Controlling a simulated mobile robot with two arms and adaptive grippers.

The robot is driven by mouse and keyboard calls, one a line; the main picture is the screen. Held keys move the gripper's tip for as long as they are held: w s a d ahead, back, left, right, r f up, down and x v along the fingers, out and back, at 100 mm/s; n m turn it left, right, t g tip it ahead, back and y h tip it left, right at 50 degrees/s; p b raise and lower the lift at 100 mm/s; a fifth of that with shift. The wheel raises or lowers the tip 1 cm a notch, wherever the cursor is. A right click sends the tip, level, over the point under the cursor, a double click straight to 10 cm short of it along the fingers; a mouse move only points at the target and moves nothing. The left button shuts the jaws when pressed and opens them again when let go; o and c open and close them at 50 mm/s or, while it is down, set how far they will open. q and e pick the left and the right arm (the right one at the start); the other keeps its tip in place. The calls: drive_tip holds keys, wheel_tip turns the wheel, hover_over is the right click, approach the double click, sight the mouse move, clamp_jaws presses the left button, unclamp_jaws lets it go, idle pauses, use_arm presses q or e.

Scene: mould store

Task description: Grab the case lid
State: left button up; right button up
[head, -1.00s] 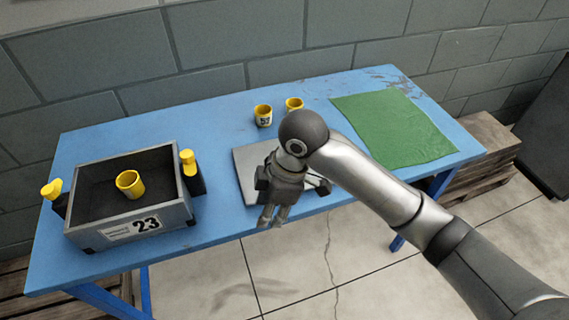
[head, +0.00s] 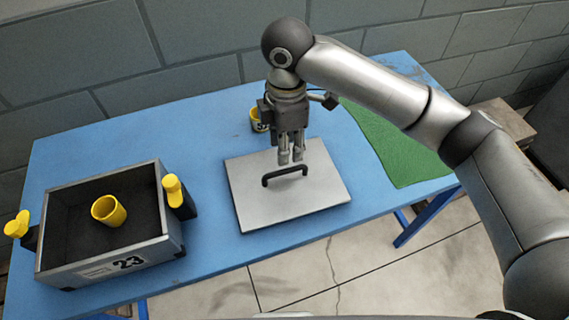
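The case lid (head: 318,193) is a flat grey square plate lying on the blue table, with a black bar handle (head: 285,174) on top. My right gripper (head: 291,160) points down just behind and above the handle, with its fingertips close to the bar. A narrow gap shows between its fingers, and nothing is seen held in it. The open case (head: 172,249) is a grey box with a dark inside, a label reading 23 and yellow-topped latches at its sides. It stands to the left, with a yellow cup (head: 109,211) inside. My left gripper is out of view.
A yellow cup (head: 256,125) stands behind the lid, partly hidden by my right gripper. A green cloth (head: 398,150) lies at the right of the blue table (head: 205,150). Wooden pallets (head: 500,120) stand right of the table. Table room is clear between case and lid.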

sight(285, 170)
drive_tip(key=f, duration=0.5)
drive_tip(key=shift+s, duration=0.3)
drive_tip(key=f, duration=0.5)
drive_tip(key=shift+w+f+p, duration=0.1)
drive_tip(key=shift+w+p, duration=0.2)
drive_tip(key=shift+p, duration=0.1)
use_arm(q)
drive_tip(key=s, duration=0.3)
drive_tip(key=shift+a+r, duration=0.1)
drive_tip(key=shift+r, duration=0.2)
use_arm(e)
clamp_jaws()
drive_tip(key=shift+a, duration=0.1)
